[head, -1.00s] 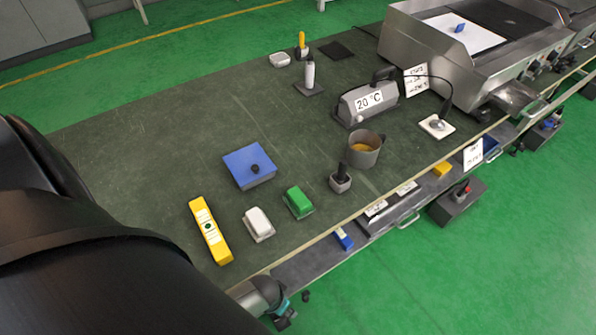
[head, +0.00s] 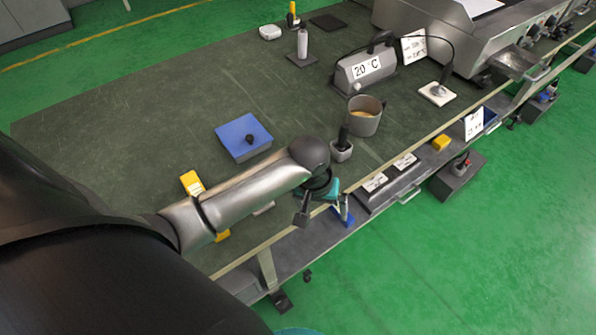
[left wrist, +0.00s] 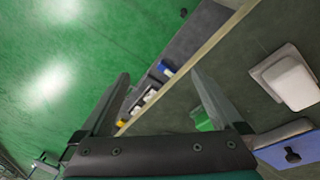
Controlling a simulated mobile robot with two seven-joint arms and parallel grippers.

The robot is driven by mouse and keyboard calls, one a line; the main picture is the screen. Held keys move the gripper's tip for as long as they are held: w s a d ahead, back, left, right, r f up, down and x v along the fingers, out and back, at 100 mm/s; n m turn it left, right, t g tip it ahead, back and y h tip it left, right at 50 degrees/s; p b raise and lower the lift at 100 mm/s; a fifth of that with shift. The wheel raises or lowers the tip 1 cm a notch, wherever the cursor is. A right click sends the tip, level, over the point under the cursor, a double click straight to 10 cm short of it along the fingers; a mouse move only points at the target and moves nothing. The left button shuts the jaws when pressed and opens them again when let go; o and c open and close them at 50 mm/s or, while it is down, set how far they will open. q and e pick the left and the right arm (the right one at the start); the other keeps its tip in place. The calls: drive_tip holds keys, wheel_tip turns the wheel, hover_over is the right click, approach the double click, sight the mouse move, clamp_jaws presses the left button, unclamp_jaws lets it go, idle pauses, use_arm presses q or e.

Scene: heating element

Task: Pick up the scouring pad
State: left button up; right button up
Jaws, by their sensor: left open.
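My left gripper (head: 323,208) is open and empty above the table's front edge, pointing down. A small blue block with a pale part (head: 343,220) lies on the lower ledge close to its fingers; in the left wrist view this block (left wrist: 166,68) shows between the open fingers (left wrist: 160,95), apart from them. A green block (left wrist: 203,122) shows partly behind one finger in the left wrist view; my arm hides it in the head view. A white block on a tray (left wrist: 290,82) lies beside it. I cannot tell which block is the scouring pad.
A yellow block (head: 441,143) lies on the ledge. The table's far left is clear.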

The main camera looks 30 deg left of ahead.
use_arm(q)
drive_tip(key=w+a+r+n+g+y+b, duration=0.1)
drive_tip(key=w+a+r+n+g, duration=0.1)
drive_tip(key=w+a+r+n, duration=0.9)
drive_tip(key=shift+m, duration=0.5)
drive_tip(key=f+b, duration=0.1)
drive_tip(key=s+a+f+b, duration=0.1)
drive_tip(key=f, duration=0.1)
drive_tip(key=f+b, duration=0.1)
drive_tip(key=f, duration=0.1)
drive_tip(key=shift+s+a, duration=0.15)
drive_tip(key=shift+s, duration=0.15)
wheel_tip(320, 180, down, 2)
drive_tip(key=shift+b, duration=0.7)
drive_tip(key=shift+f+b, duration=0.5)
drive_tip(key=shift+f, duration=0.5)
drive_tip(key=shift+f+b, duration=0.55)
drive_tip(key=shift+f, duration=0.2)
wheel_tip(320, 180, down, 2)
drive_tip(key=shift+s+f+b, duration=0.1)
drive_tip(key=shift+f+b, duration=0.1)
drive_tip(key=shift+b, duration=0.7)
drive_tip(key=shift+f+b, duration=0.35)
drive_tip(key=shift+f, duration=0.25)
use_arm(e)
drive_tip(key=w+a+r+t, duration=0.1)
drive_tip(key=w+a+r, duration=0.4)
drive_tip(key=w+r, duration=0.6)
drive_tip(key=shift+a+r+y, duration=0.4)
drive_tip(key=shift+r, duration=0.25)
